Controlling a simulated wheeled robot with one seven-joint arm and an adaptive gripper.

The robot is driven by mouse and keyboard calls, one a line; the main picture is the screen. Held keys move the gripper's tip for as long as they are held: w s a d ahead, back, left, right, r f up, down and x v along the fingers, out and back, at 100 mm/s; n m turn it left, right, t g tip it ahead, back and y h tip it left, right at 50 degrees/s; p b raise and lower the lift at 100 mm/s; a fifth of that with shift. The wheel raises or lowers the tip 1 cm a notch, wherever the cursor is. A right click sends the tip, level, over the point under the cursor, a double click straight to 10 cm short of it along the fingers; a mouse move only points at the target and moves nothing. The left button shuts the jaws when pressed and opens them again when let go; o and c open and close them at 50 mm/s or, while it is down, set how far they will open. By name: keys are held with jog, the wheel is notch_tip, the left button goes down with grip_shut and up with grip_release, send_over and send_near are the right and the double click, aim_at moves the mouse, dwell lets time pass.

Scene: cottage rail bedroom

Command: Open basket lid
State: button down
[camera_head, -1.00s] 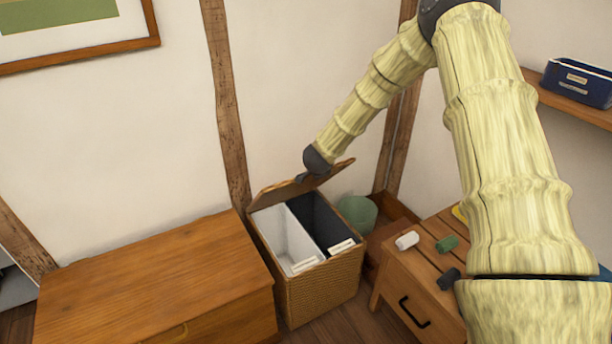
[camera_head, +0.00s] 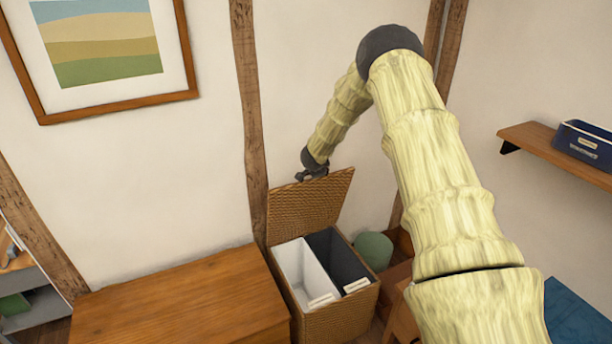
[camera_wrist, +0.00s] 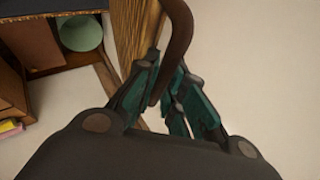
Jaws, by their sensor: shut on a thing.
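The woven basket (camera_head: 340,322) stands against the wall, with a white and a dark compartment showing inside. Its wicker lid (camera_head: 310,212) is raised steeply at the back, near the wall. My gripper (camera_head: 313,174) is at the lid's top edge in the head view. In the wrist view my gripper (camera_wrist: 168,92) has its green-padded fingers closed around a curved brown strip (camera_wrist: 180,35), which seems to be part of the lid. The exact contact is small in the head view.
A wooden chest (camera_head: 185,300) stands left of the basket, and a green round container (camera_head: 374,250) sits to its right. A wall shelf (camera_head: 545,140) holds a blue box (camera_head: 585,145). A framed picture (camera_head: 105,45) hangs at upper left.

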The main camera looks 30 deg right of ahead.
jog(key=shift+w+d+r, duration=0.15)
jog(key=shift+w+r, duration=0.05)
jog(key=shift+w, duration=0.45)
jog(key=c, duration=1.5)
grip_release()
jog(key=v, duration=1.2)
